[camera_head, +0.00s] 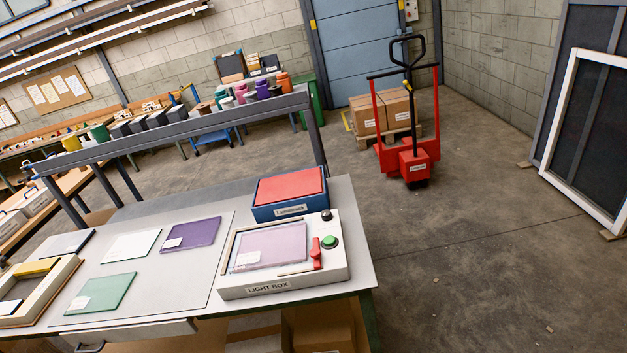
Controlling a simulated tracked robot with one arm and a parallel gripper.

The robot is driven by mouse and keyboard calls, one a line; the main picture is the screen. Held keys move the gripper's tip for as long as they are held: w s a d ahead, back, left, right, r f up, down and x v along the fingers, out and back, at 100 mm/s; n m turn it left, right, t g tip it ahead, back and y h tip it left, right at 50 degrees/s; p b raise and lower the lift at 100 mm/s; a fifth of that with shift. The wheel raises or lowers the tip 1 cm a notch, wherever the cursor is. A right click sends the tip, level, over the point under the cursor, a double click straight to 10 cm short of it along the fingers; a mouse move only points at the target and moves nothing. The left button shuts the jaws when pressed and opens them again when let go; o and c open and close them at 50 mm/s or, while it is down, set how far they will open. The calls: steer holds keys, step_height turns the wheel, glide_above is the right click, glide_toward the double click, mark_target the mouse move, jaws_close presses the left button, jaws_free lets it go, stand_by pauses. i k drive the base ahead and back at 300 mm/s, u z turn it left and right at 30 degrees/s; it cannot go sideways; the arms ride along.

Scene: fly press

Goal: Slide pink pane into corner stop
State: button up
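The pink pane (272,246), a see-through pinkish-lilac sheet with a pale label at its left, lies flat on the light box (228,290) near the right end of the table. Thin strips (234,251) edge the box top at the pane's left, perhaps the corner stop. I cannot tell whether the pane touches them. A red lever or clamp (317,254) stands at the pane's right, beside a green button (329,242). My gripper is not in view.
A blue box with a red top (290,187) stands right behind the light box. Purple (192,234), clear (130,246) and green (102,293) panes lie on a mat to the left. A wooden frame (50,300) sits at far left. Open floor lies right.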

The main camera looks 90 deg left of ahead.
mark_target(287, 244)
steer(key=u, duration=2.55)
steer(key=k, duration=0.75)
steer(key=z, duration=0.05)
steer(key=i, duration=1)
steer(key=z, duration=0.45)
